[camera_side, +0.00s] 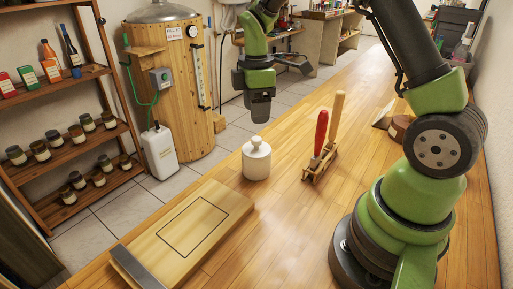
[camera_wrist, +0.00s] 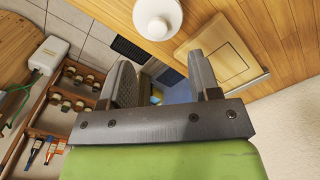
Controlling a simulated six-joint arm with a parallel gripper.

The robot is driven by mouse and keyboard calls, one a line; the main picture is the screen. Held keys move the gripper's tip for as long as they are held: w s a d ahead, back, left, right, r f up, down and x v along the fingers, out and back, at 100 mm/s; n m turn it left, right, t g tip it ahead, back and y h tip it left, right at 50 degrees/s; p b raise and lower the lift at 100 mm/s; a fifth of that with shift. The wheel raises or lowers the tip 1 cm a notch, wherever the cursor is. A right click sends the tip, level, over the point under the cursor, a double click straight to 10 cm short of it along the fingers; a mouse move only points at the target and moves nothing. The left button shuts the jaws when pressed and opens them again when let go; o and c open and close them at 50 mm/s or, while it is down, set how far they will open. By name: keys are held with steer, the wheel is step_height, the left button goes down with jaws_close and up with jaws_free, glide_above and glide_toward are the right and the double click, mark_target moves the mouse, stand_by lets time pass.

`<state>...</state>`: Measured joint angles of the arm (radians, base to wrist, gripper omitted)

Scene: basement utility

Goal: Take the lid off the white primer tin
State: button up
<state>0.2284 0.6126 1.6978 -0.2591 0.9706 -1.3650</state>
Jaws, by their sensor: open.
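The white primer tin (camera_side: 256,168) stands upright on the wooden worktop, with its white knobbed lid (camera_side: 256,147) on top. In the wrist view the lid (camera_wrist: 157,18) shows from above near the top edge, beyond my fingertips. My gripper (camera_wrist: 162,72) is open, with its two dark fingers apart and nothing between them. In the side view my wrist is raised in the air above and behind the tin, clear of it. The fingers are hard to make out there.
A wooden board (camera_side: 225,196) with a dark outlined rectangle lies left of the tin. A small rack (camera_side: 318,166) with a red-handled tool and a wooden-handled one stands close to its right. Shelves of jars (camera_side: 75,137) and a wooden barrel (camera_side: 172,110) are beyond the worktop.

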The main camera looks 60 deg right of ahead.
mark_target(256, 138)
step_height(256, 138, down, 9)
steer(key=shift+d+r, duration=0.1)
steer(key=shift+r, duration=0.05)
steer(key=shift+w, duration=0.1)
steer(key=c, duration=1)
